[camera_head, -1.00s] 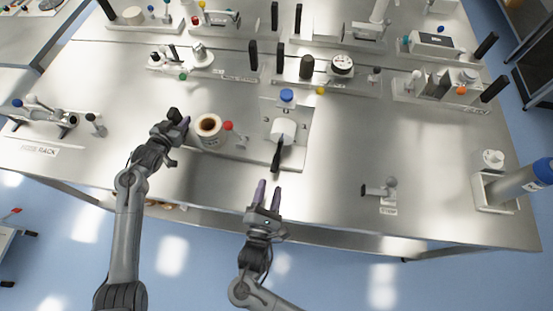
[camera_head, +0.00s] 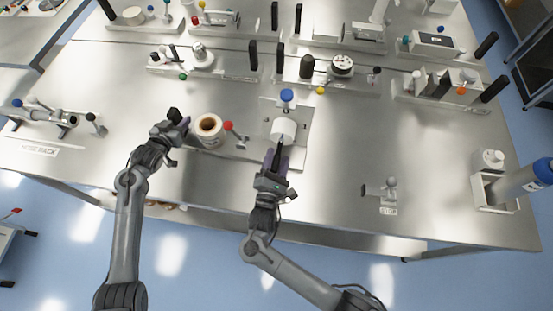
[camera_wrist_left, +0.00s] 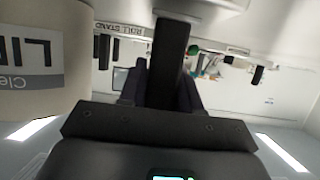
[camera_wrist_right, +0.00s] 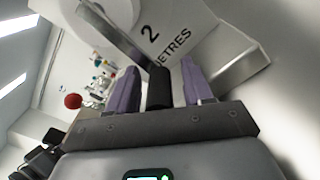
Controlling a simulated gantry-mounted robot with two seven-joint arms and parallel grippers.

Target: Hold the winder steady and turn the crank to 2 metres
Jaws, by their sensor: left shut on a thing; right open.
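The winder (camera_head: 300,150) is a flat metal base with a white drum (camera_head: 283,128), a blue knob (camera_head: 287,95) and a brown-cored label roll (camera_head: 209,128) to the left. My left gripper (camera_head: 183,123) is shut on a black upright handle (camera_wrist_left: 170,65) just left of the roll. My right gripper (camera_head: 275,156) is open at the winder's front, with its purple fingers either side of the black crank handle (camera_wrist_right: 159,88). A "2 METRES" plate (camera_wrist_right: 165,38) shows beyond the handle in the right wrist view. Finger contact with the crank handle cannot be told.
A red-knobbed lever (camera_head: 228,126) stands between roll and drum. A small fixture (camera_head: 389,187) stands to the right, and a holder with a blue-capped cylinder (camera_head: 515,185) at the far right. Several devices line the back. The bench right of the winder is mostly clear.

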